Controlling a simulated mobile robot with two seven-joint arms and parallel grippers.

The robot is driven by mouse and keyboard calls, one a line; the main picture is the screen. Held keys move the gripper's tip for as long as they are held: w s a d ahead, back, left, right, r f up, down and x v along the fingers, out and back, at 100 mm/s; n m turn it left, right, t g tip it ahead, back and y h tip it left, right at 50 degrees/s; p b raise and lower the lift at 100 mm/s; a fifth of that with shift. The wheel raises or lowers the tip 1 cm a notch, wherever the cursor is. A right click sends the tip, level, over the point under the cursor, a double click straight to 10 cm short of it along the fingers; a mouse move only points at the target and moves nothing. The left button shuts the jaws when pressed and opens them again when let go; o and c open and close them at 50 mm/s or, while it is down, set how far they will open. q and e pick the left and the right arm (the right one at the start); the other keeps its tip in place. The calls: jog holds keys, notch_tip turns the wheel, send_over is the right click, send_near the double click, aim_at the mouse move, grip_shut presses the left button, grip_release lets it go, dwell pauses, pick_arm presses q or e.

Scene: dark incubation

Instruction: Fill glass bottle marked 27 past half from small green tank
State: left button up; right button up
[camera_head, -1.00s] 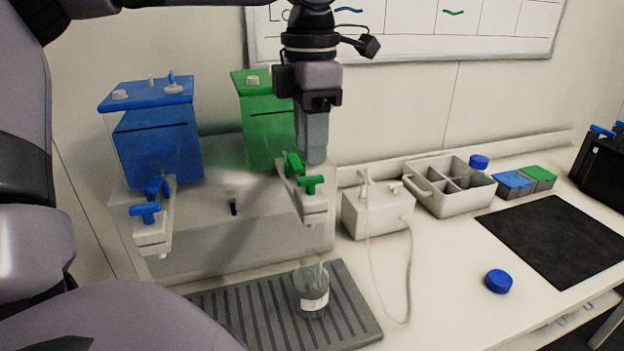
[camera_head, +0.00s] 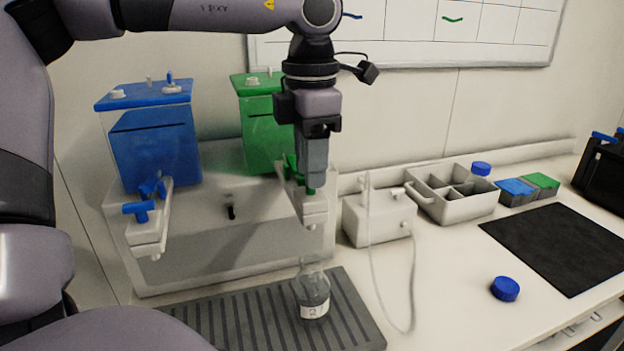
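The small green tank (camera_head: 262,140) stands on a white stand at the back, with a white tap (camera_head: 310,208) in front. Its green tap handle (camera_head: 291,168) is partly hidden by my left gripper (camera_head: 313,184), which points down at it. The fingers overlap in this view, so I cannot tell whether they are open, shut or touching the handle. The glass bottle (camera_head: 313,288) stands upright and uncapped below the tap's spout. Its white label shows a 2; any further digit is unclear. Its liquid level is hard to make out. My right gripper is out of view.
A blue tank (camera_head: 155,145) with a blue-handled tap (camera_head: 148,225) stands left. The bottle is on a grey ribbed mat (camera_head: 235,325). Right are a white box with a tube (camera_head: 378,222), a divided tray (camera_head: 462,208), a loose blue cap (camera_head: 505,289) and a black mat (camera_head: 565,245).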

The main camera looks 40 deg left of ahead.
pick_arm(q)
jog(key=shift+f+b, duration=0.75)
jog(key=shift+f, duration=0.4)
jog(key=shift+r, duration=0.1)
jog(key=shift+r, duration=0.2)
jog(key=shift+r+p, duration=0.9)
jog(key=shift+p, duration=0.1)
jog(key=shift+r, duration=0.1)
grip_shut()
dwell(0.8)
